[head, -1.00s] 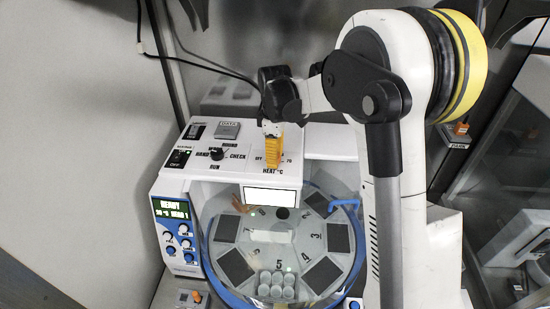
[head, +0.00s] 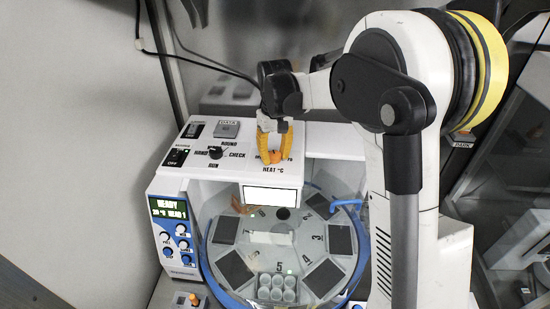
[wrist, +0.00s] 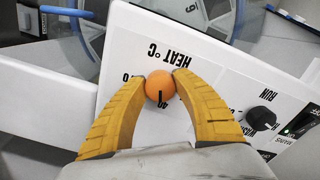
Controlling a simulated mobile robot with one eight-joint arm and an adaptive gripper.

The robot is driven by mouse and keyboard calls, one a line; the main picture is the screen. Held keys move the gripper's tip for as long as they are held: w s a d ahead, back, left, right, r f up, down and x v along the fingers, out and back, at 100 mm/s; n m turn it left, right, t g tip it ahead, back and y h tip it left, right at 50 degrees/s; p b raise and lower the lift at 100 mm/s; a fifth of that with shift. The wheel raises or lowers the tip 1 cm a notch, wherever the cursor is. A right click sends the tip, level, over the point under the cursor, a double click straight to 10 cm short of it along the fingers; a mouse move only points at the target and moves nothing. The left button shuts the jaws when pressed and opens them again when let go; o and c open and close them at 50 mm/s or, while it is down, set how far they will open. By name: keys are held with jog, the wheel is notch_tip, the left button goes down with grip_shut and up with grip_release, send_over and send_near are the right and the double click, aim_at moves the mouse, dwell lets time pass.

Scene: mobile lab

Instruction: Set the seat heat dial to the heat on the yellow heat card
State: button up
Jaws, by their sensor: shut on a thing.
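The seat heat dial is an orange round knob (wrist: 159,83) on the white panel above the lettering HEAT °C. It also shows in the head view (head: 275,156), partly covered. A black line on the knob points towards a printed 40 in the wrist view. My gripper (wrist: 160,77) is shut on the knob, one yellow finger on each side; in the head view, my gripper (head: 273,152) reaches down onto the panel from above. The fingers hide part of the scale around the knob. I see no yellow heat card in either view.
Below is a round clear-covered carousel (head: 283,240) with numbered stations. A control box with a lit READY display (head: 170,208) stands at the left.

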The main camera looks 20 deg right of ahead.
aim_at(274, 154)
jog(key=m, duration=0.4)
jog(key=shift+b, duration=0.4)
jog(key=shift+m, duration=2.2)
jog(key=o, duration=1.2)
jog(key=shift+r, duration=0.1)
notch_tip(274, 154, up, 12)
